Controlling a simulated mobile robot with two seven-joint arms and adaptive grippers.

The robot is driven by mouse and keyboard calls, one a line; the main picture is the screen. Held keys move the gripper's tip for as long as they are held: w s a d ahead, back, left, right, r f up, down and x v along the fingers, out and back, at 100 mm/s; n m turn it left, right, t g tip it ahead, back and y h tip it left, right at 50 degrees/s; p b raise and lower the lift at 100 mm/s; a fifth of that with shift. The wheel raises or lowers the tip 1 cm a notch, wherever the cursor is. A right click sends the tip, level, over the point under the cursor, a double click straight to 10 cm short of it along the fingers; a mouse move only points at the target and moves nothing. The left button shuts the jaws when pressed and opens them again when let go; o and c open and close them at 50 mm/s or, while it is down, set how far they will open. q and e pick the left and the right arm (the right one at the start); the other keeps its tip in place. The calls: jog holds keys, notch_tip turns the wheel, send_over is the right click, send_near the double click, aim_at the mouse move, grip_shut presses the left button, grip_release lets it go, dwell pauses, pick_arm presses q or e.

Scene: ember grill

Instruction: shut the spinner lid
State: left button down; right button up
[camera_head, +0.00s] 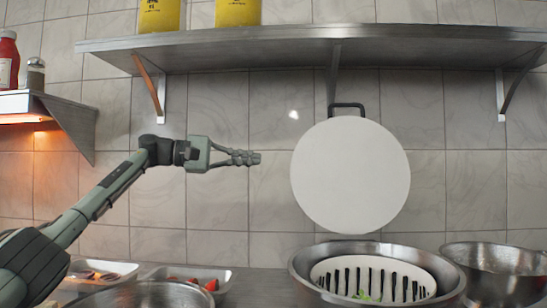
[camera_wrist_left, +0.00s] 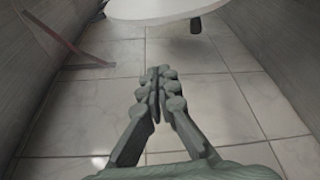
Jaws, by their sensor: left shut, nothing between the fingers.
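The spinner lid (camera_head: 350,175) is a round white disc with a dark handle (camera_head: 346,106) at its top. It stands open and upright behind the spinner bowl (camera_head: 300,262). The metal bowl holds a white slotted basket (camera_head: 335,267) with a bit of green inside. My left gripper (camera_head: 257,158) is shut and empty, held in the air to the left of the lid and apart from it. In the left wrist view, the shut fingers (camera_wrist_left: 155,75) point at the tiles, and the lid (camera_wrist_left: 165,9) shows at the top edge. My right gripper is not in view.
A metal shelf (camera_head: 280,50) with yellow containers runs above the lid. A second metal bowl (camera_head: 490,265) stands right of the spinner. Food trays (camera_head: 200,279) and another metal rim (camera_head: 145,293) lie at lower left. The air between gripper and lid is clear.

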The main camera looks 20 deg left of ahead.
pick_arm(q)
jog(key=d+p, duration=0.1)
jog(key=d, duration=0.7)
jog(key=shift+w+d, duration=0.3)
jog(key=shift+w, duration=0.15)
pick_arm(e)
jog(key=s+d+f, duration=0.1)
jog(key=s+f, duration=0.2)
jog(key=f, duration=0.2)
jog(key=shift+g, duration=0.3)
pick_arm(q)
jog(key=shift+r, duration=0.1)
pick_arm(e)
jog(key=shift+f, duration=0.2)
